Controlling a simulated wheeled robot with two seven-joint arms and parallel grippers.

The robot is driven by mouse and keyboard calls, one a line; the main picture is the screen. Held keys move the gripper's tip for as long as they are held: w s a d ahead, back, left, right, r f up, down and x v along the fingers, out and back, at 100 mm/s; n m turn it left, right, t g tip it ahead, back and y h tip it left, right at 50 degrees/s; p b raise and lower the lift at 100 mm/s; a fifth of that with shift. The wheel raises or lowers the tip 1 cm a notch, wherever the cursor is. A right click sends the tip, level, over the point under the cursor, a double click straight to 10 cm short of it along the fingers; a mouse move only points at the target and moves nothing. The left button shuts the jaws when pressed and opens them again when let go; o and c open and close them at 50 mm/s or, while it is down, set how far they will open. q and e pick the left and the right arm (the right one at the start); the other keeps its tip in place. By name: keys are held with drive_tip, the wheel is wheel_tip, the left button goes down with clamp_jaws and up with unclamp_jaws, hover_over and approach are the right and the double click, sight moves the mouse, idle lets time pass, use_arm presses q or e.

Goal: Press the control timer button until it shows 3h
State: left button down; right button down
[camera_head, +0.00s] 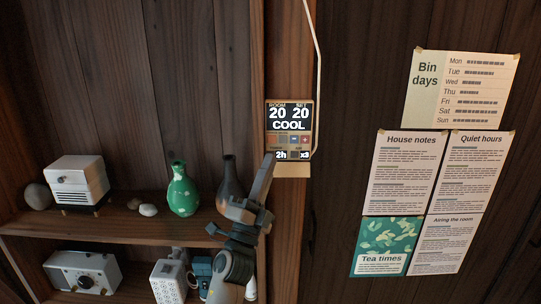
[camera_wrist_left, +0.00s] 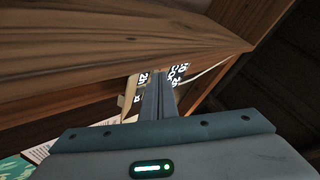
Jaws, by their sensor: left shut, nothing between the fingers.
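The control panel (camera_head: 289,127) hangs on a wooden post in the head view. Its display reads ROOM 20, SET 20 and COOL, with small buttons under it. Its bottom row reads 2h and x3. In the left wrist view the panel (camera_wrist_left: 135,88) shows beyond the fingers, partly hidden by them. My left gripper (camera_head: 268,160) is shut and empty, its tips at the panel's lower left edge. It also shows in the left wrist view (camera_wrist_left: 158,84). I cannot tell whether the tips touch the panel. My right gripper is not in view.
A shelf (camera_head: 110,226) on the left holds a white box-shaped device (camera_head: 78,181), a green vase (camera_head: 183,190), a dark vase (camera_head: 231,178) and stones. A white cable (camera_head: 317,60) runs down beside the panel. Paper notices (camera_head: 408,170) hang on the right wall.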

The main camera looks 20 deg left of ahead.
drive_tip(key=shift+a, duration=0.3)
use_arm(q)
drive_tip(key=shift+w+a, duration=0.15)
drive_tip(key=shift+w, duration=0.2)
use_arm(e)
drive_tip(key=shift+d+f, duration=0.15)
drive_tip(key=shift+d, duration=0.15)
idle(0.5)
use_arm(q)
drive_tip(key=shift+w+a+b, duration=0.1)
drive_tip(key=shift+w+b, duration=0.2)
drive_tip(key=shift+w, duration=0.1)
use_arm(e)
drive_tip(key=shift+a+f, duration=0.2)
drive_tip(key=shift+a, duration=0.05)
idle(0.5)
use_arm(q)
drive_tip(key=shift+s, duration=0.15)
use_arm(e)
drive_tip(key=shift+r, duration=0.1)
use_arm(q)
drive_tip(key=shift+s+d, duration=0.2)
drive_tip(key=shift+s, duration=0.4)
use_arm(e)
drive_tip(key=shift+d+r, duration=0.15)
use_arm(q)
drive_tip(key=shift+s+p, duration=0.1)
drive_tip(key=shift+p, duration=0.2)
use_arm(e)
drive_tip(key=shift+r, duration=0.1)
